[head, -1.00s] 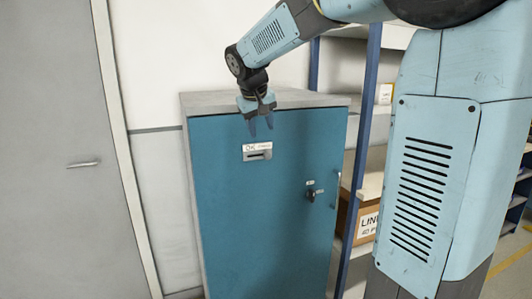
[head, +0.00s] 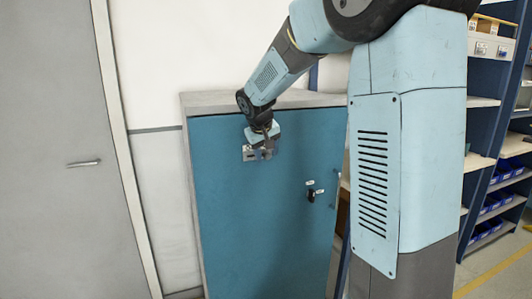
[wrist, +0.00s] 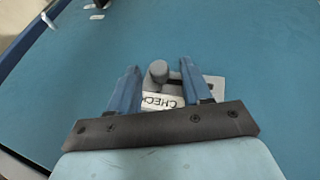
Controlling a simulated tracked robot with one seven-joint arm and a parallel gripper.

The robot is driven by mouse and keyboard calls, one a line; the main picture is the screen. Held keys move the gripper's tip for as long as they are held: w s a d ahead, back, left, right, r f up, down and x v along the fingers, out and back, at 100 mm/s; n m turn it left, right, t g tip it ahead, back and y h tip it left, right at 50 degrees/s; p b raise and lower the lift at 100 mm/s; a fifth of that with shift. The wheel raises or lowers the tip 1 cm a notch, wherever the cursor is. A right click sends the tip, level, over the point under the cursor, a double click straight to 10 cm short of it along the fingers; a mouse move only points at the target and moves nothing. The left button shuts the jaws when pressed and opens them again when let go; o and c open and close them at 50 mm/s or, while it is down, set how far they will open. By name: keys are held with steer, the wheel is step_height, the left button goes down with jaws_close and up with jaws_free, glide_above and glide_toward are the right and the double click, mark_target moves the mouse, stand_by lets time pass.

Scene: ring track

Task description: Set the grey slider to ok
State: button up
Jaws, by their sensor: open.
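The slider's grey plate (head: 249,154) is on the upper part of the blue cabinet door in the head view, partly hidden behind my gripper (head: 263,151). In the wrist view, the round grey slider knob (wrist: 158,71) stands between the two blue fingers of my open gripper (wrist: 156,76). A white label reading CHECK (wrist: 162,102) is just beside the knob. The grey plate (wrist: 216,88) shows past the right finger. I cannot tell whether either finger touches the knob. The ok label is not readable now.
The blue cabinet (head: 250,230) has a dark key lock or knob (head: 311,195) lower right, with small labels. A grey door (head: 55,150) with a handle is to the left. Shelves with blue bins (head: 490,205) stand to the right.

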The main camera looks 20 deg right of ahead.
jaws_close()
stand_by(0.3)
stand_by(0.3)
